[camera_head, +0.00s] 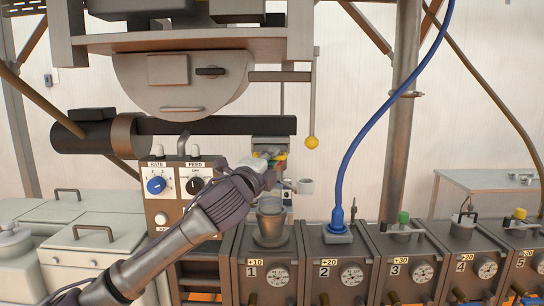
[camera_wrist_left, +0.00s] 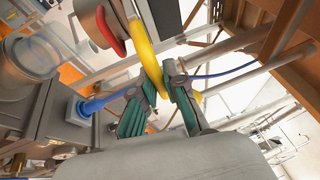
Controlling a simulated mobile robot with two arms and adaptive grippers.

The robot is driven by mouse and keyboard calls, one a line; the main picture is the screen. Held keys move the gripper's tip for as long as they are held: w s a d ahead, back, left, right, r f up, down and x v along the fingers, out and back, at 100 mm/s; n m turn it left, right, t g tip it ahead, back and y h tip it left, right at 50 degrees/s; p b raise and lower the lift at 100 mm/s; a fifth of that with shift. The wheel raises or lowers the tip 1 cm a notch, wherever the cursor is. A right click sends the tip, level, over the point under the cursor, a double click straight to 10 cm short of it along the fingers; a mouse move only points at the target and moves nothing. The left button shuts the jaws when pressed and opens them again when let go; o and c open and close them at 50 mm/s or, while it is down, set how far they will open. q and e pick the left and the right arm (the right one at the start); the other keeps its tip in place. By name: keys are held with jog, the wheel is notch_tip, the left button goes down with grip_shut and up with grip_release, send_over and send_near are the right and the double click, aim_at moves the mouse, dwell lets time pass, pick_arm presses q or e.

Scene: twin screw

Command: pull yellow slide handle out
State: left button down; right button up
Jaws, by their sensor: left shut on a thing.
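The yellow slide handle (camera_wrist_left: 146,45) shows in the left wrist view as a curved yellow bar at the upper middle, running down between my fingers. My left gripper (camera_wrist_left: 160,88), with green finger pads, is shut on the lower part of this bar. In the head view my left gripper (camera_head: 272,164) is at the middle, in front of the machine and mostly screening the handle. Only small yellow and red bits (camera_head: 281,157) show beside its fingers. My right gripper is in neither view.
A red part (camera_wrist_left: 108,27) sits close to the handle. A yellow ball (camera_head: 312,142) hangs on a rod to the right. Below stand a metal cup (camera_head: 270,225) and a row of numbered dial units (camera_head: 340,262). A blue hose (camera_head: 372,120) rises right of the gripper. A control box (camera_head: 163,208) stands left.

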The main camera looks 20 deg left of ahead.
pick_arm(q)
jog(key=shift+d+f, duration=0.1)
jog(key=shift+f, duration=0.1)
jog(key=c, duration=1.2)
grip_release()
jog(key=shift+s, duration=0.2)
jog(key=shift+r, duration=0.15)
jog(key=s+a+f, duration=0.1)
jog(key=s+f, duration=0.1)
jog(key=s, duration=1)
jog(key=shift+a, duration=0.25)
jog(key=shift+w, duration=0.1)
